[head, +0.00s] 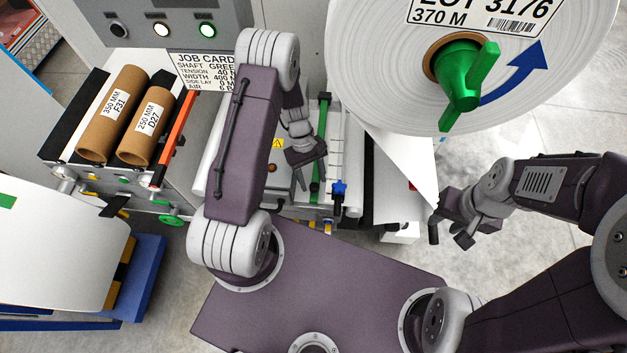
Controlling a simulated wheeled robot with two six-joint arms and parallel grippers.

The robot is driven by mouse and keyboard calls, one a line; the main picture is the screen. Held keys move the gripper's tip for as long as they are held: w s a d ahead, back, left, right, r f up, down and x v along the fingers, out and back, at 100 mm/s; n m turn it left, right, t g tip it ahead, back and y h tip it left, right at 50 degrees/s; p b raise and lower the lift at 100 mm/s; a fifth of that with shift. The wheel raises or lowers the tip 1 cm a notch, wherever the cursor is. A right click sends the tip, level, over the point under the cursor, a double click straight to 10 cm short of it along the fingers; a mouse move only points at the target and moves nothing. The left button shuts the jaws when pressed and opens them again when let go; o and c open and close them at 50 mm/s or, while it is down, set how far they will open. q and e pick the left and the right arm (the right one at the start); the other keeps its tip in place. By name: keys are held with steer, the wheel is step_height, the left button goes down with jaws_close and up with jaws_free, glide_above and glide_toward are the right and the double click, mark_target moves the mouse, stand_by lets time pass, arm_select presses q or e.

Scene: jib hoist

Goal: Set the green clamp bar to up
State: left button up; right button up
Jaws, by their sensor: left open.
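A long narrow green bar (321,120), which looks like the clamp bar, runs along the machine bed (339,150) near the picture's middle. I cannot tell from this view whether it is raised or lowered. My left gripper (310,170) is open and empty, pointing down over the bed just left of the bar. One finger comes close to the bar; I cannot tell whether they touch. My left arm hides part of the bed. My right gripper (448,239) is open and empty to the right of the machine, below the large roll.
A large white roll (380,70) with a green handled hub (459,78) overhangs the upper right. Two brown cores (113,115) lie in a rack at left. A job card (203,75) hangs below a panel with lit buttons (207,31). Floor at right is clear.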

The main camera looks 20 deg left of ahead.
arm_select(q)
steer(key=shift+x, duration=0.8)
steer(key=shift+r, duration=0.1)
jaws_close()
stand_by(0.7)
